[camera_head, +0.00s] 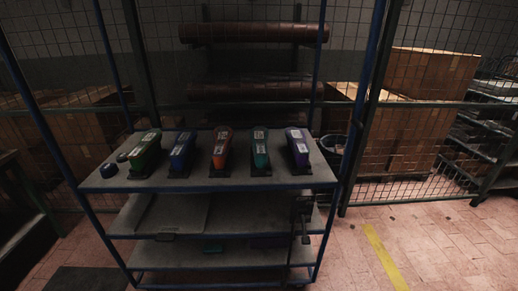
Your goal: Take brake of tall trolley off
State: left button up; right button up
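The tall trolley (222,184) stands in front of me, with a blue frame and several grey shelves. Its posts run up past the top of the picture. Its lowest part is at the bottom edge, dark and partly cut off, so I cannot make out wheels or a brake. A dark upright rod-like thing (304,222) shows at the right front of the lower shelves; I cannot tell what it is. Neither of my grippers is in view.
The top shelf holds a row of coloured blocks, among them a green one (146,150) and a purple one (298,148). A mesh fence and cardboard boxes (430,75) are behind. Tiled floor with a yellow line (385,257) is clear at right.

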aim_at(305, 241)
jog(key=l+z, duration=0.1)
jog(key=z, duration=1.8)
jog(key=i+j+z, duration=0.2)
jog(key=i, duration=1.1)
jog(key=i+l, duration=0.15)
jog(key=i, duration=0.3)
jog(key=i+u, duration=0.45)
jog(key=i, duration=0.5)
